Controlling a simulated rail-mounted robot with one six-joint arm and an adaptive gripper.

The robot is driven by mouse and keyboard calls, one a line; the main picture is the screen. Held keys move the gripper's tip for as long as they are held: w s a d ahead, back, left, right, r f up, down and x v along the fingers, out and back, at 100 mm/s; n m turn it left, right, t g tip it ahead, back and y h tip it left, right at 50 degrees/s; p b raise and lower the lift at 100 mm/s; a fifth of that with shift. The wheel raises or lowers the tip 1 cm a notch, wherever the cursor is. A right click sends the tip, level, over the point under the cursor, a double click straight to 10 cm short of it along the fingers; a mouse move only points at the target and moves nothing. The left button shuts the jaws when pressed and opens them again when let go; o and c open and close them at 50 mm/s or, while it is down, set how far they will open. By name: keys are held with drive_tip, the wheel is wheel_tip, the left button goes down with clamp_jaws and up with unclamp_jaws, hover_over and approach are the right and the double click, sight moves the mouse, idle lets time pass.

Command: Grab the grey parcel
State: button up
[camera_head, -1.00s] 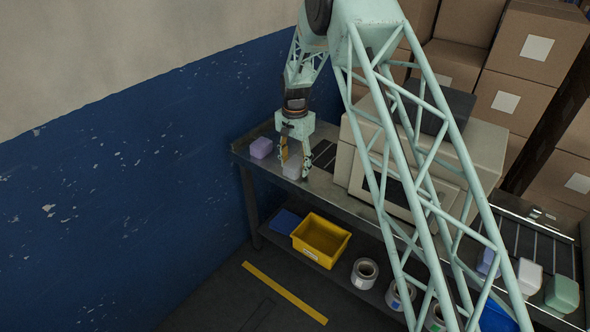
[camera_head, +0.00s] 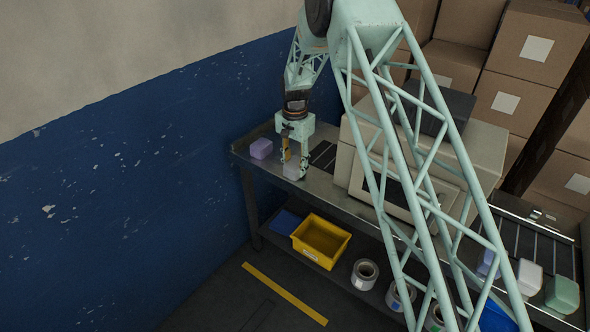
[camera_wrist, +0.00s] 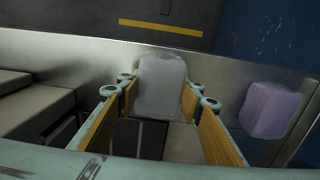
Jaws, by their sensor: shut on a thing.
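The grey parcel (camera_head: 293,170) stands on the metal table near its left end in the head view. It also shows in the wrist view (camera_wrist: 161,88), between the fingertips. My gripper (camera_head: 295,168) points down over it, with a finger on either side. In the wrist view my gripper (camera_wrist: 163,98) has its orange-padded fingers closed against the parcel's sides. The parcel appears to rest on the table; I cannot see a gap beneath it.
A purple parcel (camera_head: 261,148) stands close by on the left, also in the wrist view (camera_wrist: 270,110). The beige machine (camera_head: 390,185) is to the right. A yellow bin (camera_head: 321,240) and rolls (camera_head: 364,273) sit on the lower shelf. White and green parcels (camera_head: 562,294) stand far right.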

sight(295, 163)
drive_tip(key=shift+r, duration=0.1)
drive_tip(key=shift+c, duration=0.2)
drive_tip(key=shift+r+p, duration=0.3)
drive_tip(key=shift+r, duration=1.4)
drive_tip(key=s+a+r, duration=0.1)
drive_tip(key=s+a, duration=0.1)
drive_tip(key=s, duration=1.3)
drive_tip(key=shift+s+r+p, duration=0.2)
drive_tip(key=shift+s+p, duration=0.2)
drive_tip(key=shift+a, duration=0.1)
drive_tip(key=shift+r, duration=0.1)
